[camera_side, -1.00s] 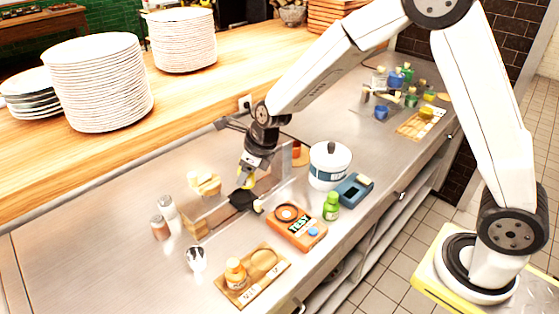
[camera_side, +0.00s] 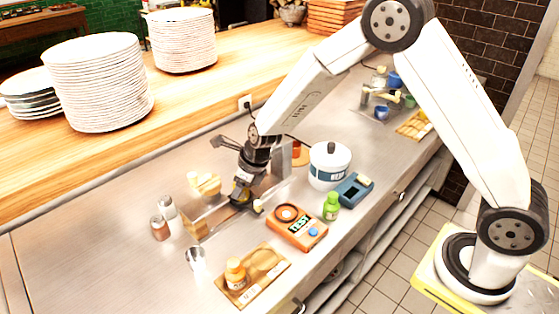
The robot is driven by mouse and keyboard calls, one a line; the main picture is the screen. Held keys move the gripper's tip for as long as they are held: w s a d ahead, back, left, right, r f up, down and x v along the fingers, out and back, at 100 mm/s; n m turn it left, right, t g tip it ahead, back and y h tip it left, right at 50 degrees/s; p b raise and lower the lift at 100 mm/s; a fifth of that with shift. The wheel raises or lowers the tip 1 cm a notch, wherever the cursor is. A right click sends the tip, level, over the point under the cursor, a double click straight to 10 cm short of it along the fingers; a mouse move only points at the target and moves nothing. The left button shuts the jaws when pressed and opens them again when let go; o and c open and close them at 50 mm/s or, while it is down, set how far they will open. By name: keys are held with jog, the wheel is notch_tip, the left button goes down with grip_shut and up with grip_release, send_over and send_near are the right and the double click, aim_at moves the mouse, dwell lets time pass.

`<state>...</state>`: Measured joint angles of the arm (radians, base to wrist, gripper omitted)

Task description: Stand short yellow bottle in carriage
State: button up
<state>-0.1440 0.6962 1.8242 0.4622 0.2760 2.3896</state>
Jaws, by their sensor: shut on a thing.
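My gripper (camera_side: 240,196) points down over the middle of the slide-like fixture (camera_side: 207,222), low at its dark carriage (camera_side: 236,206). It is shut on the short yellow bottle (camera_side: 242,181), of which only a little yellow shows between the dark fingers. The rest of the bottle is hidden by the gripper. I cannot tell whether its base touches the carriage. A pale round knob (camera_side: 258,206) sticks out at the carriage's near side.
An orange tester (camera_side: 297,228), a green bottle (camera_side: 331,206), a blue device (camera_side: 354,188) and a white pot (camera_side: 329,166) stand to the right. An orange-yellow bottle (camera_side: 235,273) stands on a wooden board in front.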

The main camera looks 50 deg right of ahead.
jog(key=shift+f, duration=0.2)
jog(key=o, duration=1)
jog(key=shift+c, duration=0.2)
jog(key=shift+r, duration=0.1)
jog(key=v, duration=1.2)
jog(key=shift+d, duration=0.1)
